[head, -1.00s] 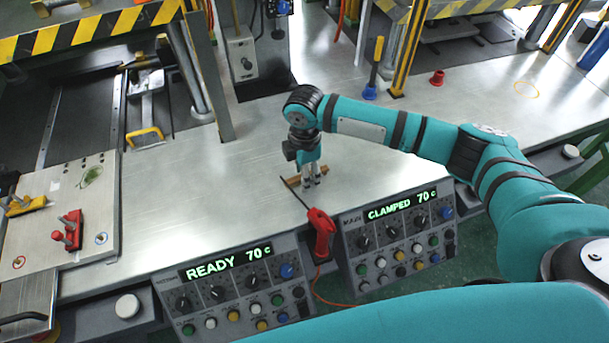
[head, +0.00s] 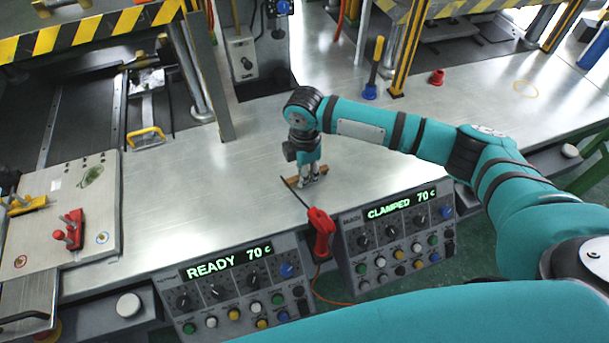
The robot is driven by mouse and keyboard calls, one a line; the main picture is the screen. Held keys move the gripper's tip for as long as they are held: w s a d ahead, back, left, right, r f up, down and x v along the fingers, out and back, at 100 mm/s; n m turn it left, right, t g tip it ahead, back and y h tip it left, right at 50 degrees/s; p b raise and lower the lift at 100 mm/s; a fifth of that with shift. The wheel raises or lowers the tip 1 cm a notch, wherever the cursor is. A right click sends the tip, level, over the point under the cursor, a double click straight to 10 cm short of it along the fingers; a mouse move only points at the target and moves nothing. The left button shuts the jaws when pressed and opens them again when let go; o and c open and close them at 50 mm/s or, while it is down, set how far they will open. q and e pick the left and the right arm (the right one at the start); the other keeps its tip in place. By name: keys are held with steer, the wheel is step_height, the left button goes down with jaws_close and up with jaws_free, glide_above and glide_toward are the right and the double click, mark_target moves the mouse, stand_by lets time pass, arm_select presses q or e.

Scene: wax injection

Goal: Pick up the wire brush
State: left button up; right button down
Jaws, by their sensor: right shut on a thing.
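The wire brush (head: 323,170) is a small brown, wooden-looking bar on the metal table, at the middle of the head view. My right gripper (head: 309,179) points down over it and is shut on it, with the brush showing on both sides of the fingers. The brush is at table level; I cannot tell whether it touches the surface. My left gripper is not in view.
A red-handled tool (head: 320,232) with a thin dark shaft lies close in front, its tip near the brush. Two control panels (head: 238,288) line the table's front edge. A blue-and-yellow tool (head: 374,70) and a red cone (head: 437,77) stand behind.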

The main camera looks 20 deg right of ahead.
steer(key=shift+r+b, duration=0.4)
steer(key=shift+b, duration=0.05)
step_height(320, 180, up, 10)
steer(key=b, duration=0.1)
steer(key=shift+f, duration=0.1)
steer(key=c, duration=1.9)
jaws_free()
steer(key=shift+c, duration=0.2)
jaws_close()
